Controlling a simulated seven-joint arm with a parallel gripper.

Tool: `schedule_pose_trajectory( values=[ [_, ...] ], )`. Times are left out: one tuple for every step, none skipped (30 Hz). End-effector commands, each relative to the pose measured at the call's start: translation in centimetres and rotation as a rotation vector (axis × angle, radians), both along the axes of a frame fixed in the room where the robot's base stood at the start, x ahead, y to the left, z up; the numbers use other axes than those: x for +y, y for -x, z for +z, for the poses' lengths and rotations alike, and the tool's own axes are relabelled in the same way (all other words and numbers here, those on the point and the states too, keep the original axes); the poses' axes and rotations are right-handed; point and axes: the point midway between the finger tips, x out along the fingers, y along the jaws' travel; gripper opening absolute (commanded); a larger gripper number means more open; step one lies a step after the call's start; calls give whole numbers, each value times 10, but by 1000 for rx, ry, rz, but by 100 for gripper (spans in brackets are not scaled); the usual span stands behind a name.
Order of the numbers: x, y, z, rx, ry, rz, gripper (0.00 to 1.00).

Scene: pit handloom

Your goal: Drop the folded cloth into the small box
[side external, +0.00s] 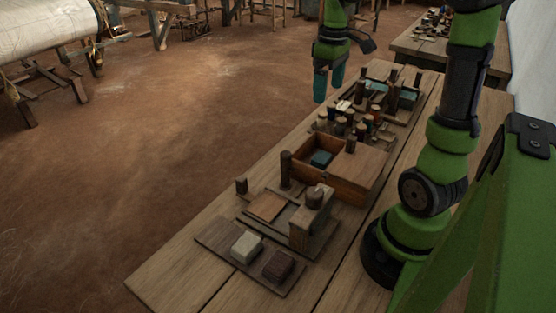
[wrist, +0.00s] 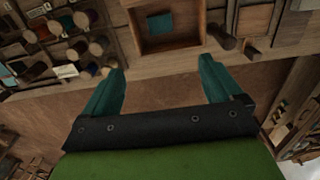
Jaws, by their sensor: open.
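The small wooden box (side external: 352,190) stands on the workbench, with an open compartment on its left and a flat wooden cover over its right part. A dark teal square, which looks like the folded cloth (side external: 321,158), lies on the floor of the open compartment. In the wrist view the folded cloth (wrist: 160,23) lies flat inside the box (wrist: 182,44), clear of the walls on the sides that show. My gripper (side external: 329,84) is open and empty, raised beside the bench edge. In the wrist view its teal fingers (wrist: 160,70) are spread, with nothing between them.
Several spools (side external: 350,122) crowd a tray behind the box. A dark upright peg (side external: 286,170) stands close to its left corner. Nearer are a wooden block stand (side external: 312,222) and a board with a pale block (side external: 246,247) and a dark brown block (side external: 278,266).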

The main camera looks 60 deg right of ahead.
Motion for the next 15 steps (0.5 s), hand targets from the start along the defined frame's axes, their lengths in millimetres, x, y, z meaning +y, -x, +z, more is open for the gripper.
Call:
schedule_pose_trajectory(
  values=[
    [0, -1, 13, -4, 3, 0, 92],
    [0, -1, 20, -5, 3, 1, 92],
    [0, -1, 28, -4, 3, 1, 92],
    [0, -1, 34, -4, 3, 1, 92],
    [0, -1, 39, -4, 2, 1, 92],
    [0, 0, 45, -3, 2, 0, 92],
    [0, -1, 50, -2, 2, 1, 92],
    [0, -1, 54, -2, 2, 1, 92],
    [0, 0, 58, -1, 1, 0, 92],
    [0, 0, 61, -1, 1, 0, 92],
    [0, 0, 63, 0, 1, 0, 92],
    [0, 0, 65, 0, 0, 0, 92],
    [0, 0, 66, 0, 1, 1, 92],
    [0, 0, 67, 0, 0, 1, 92],
    [0, 0, 68, 0, 0, 0, 92]
  ],
)
